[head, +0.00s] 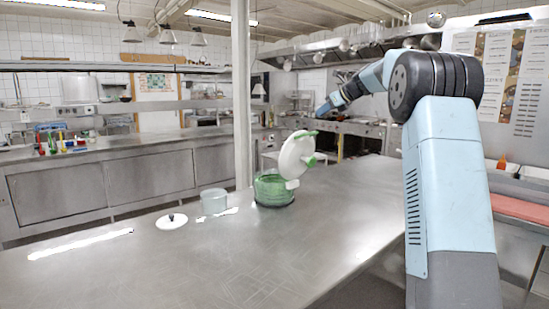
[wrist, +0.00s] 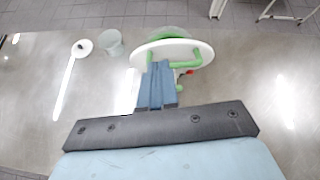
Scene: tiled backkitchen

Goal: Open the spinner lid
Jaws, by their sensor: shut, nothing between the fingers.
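The spinner is a green bowl (head: 273,191) standing on the steel table. Its round white lid (head: 297,155) with green parts is raised and steeply tilted above the bowl's right side, so the bowl's top is uncovered at the left. In the wrist view the white lid (wrist: 200,51) with its green handle lies just beyond the fingers, with part of the green bowl (wrist: 168,32) behind it. My gripper (wrist: 158,66) is shut and empty, its blue fingers overlapping the lid's near edge in the picture. I cannot tell whether they touch it.
A pale pot (head: 214,202) stands left of the spinner, with a loose white lid (head: 172,221) with a dark knob lying beside it. The steel table (head: 250,265) is bare in front. A white post (head: 243,90) rises behind the table.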

